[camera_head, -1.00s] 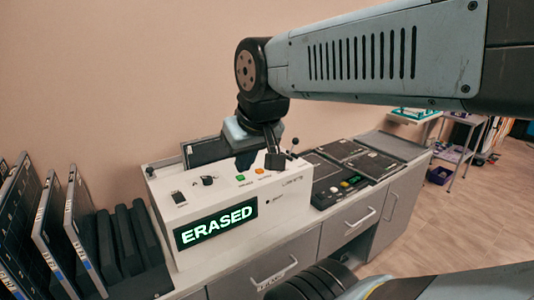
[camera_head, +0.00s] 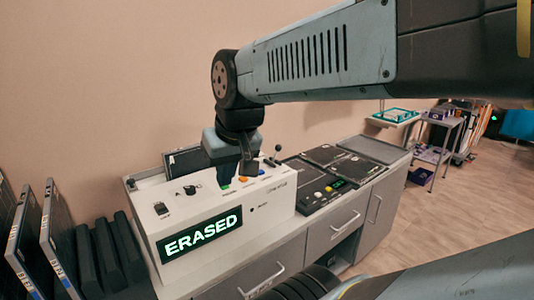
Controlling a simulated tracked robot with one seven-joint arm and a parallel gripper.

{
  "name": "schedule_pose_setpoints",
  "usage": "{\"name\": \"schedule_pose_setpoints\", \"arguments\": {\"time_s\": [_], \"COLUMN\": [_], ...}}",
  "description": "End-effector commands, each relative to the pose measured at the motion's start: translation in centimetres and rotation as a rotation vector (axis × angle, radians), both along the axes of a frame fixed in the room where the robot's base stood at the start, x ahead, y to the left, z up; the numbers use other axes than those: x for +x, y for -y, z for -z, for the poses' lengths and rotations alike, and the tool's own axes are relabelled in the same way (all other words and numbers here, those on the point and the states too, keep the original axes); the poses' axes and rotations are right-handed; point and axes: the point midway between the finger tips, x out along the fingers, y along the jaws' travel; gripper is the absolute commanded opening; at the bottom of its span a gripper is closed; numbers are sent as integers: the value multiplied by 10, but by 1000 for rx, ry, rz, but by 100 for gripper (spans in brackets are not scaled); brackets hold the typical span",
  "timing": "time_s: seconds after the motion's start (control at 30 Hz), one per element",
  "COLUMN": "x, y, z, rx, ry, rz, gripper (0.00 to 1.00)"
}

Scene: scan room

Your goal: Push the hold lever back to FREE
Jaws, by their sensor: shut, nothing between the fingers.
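My gripper (camera_head: 249,170) is shut and empty, pointing down above the panel by the orange button (camera_head: 243,180). It is left of the lever and appears apart from it. The lever's base is partly hard to make out behind the gripper.
A green button (camera_head: 226,187) and a black knob (camera_head: 190,190) are on the panel, left of my gripper. Dark panels with buttons (camera_head: 318,190) lie on the counter to the right. Upright plates (camera_head: 60,240) stand in a rack at the left.

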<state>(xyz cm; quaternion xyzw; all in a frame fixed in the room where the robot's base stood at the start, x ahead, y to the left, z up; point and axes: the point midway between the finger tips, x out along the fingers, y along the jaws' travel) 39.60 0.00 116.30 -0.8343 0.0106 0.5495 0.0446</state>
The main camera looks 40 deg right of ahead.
Motion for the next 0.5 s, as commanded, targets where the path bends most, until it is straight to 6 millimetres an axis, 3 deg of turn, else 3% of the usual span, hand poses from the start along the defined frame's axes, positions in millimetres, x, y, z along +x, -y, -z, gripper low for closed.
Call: {"name": "schedule_pose_setpoints", "arguments": {"time_s": [0.5], "x": [28], "y": [5], "z": [51], "rx": [367], "ry": [-361], "rz": [312], "gripper": [0]}}
